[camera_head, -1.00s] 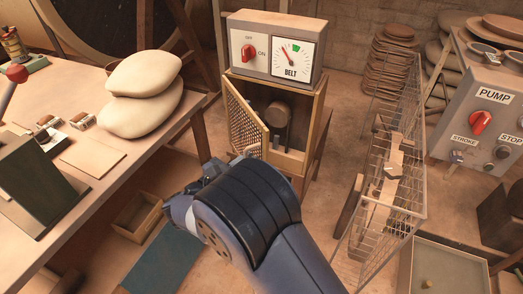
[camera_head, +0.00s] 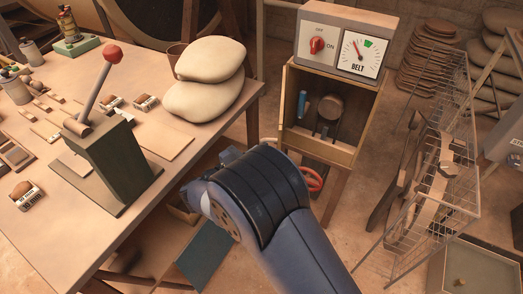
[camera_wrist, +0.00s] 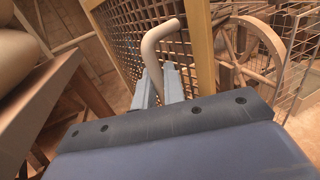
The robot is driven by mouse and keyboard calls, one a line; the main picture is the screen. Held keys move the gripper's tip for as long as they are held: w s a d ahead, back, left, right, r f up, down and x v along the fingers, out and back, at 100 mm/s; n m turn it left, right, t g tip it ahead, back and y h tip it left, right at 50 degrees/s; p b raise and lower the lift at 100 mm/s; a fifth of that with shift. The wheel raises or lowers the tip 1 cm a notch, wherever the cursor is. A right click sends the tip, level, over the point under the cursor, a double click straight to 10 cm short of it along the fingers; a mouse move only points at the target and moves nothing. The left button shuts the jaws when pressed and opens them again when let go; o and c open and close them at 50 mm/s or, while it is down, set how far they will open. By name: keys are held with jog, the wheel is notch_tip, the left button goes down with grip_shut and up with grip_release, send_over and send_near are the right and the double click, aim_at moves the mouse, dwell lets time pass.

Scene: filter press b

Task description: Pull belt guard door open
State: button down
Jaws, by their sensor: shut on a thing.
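The belt guard door (camera_wrist: 126,38) is a mesh panel in a yellow frame, filling the middle of the wrist view. Its pale bent handle (camera_wrist: 163,30) stands out from the mesh. My gripper (camera_wrist: 158,80) is shut on this handle, with the two light-blue fingers at its lower part. In the head view the belt cabinet (camera_head: 330,149) stands open at the front, and a round pulley (camera_head: 331,106) shows inside. The mesh is not clearly visible there; the door seems nearly edge-on at the cabinet's left side. My arm hides the fingertips in the head view.
A control box marked BELT (camera_head: 345,38) sits on the cabinet. A blue-handled thing (camera_head: 303,106) is inside, and a red wheel (camera_head: 313,179) is below. A workbench (camera_head: 105,215) with pale sacks (camera_head: 208,60) stands left. A wire rack (camera_head: 440,185) stands right.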

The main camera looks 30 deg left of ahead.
jog(key=c, duration=1.6)
grip_release()
jog(key=shift+c, duration=0.2)
